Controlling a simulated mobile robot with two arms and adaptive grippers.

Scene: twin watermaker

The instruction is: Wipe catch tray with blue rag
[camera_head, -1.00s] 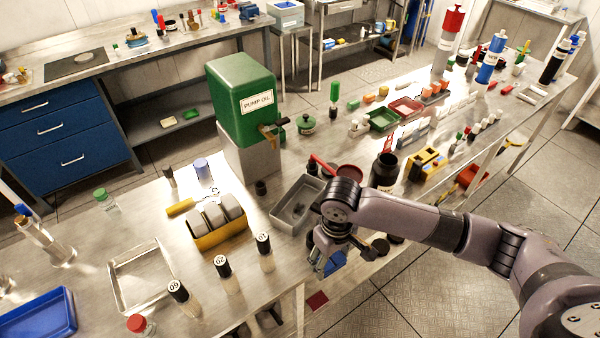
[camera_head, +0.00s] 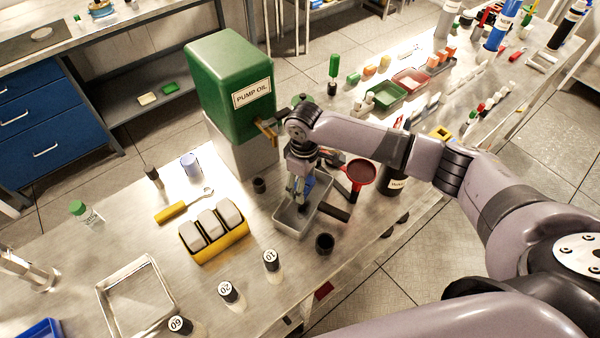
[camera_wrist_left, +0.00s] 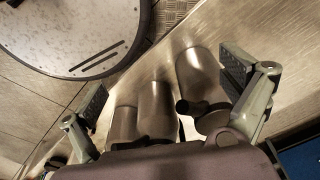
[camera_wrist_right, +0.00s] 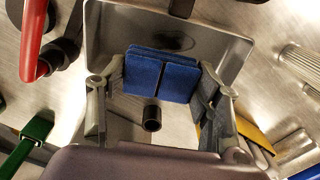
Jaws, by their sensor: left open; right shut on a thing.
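The catch tray (camera_head: 291,226) is a grey metal open tray on the bench, in front of the green pump oil tank. My right gripper (camera_head: 299,188) points down into the tray area and is shut on the blue rag (camera_head: 309,184). In the right wrist view the folded blue rag (camera_wrist_right: 160,80) sits between the fingers, over the tray (camera_wrist_right: 105,30). A dark stain (camera_wrist_right: 176,41) shows on the tray floor beside the rag. I cannot tell whether the rag touches the floor. My left gripper (camera_wrist_left: 165,95) is open and empty, with grey cylinders beyond it.
The pump oil tank (camera_head: 228,85) with its brass tap stands just behind the tray. A red funnel (camera_head: 361,173) and a dark bottle (camera_head: 394,176) are to its right. A small black cup (camera_head: 325,243) is in front. A yellow rack (camera_head: 214,246) and numbered vials are at left.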

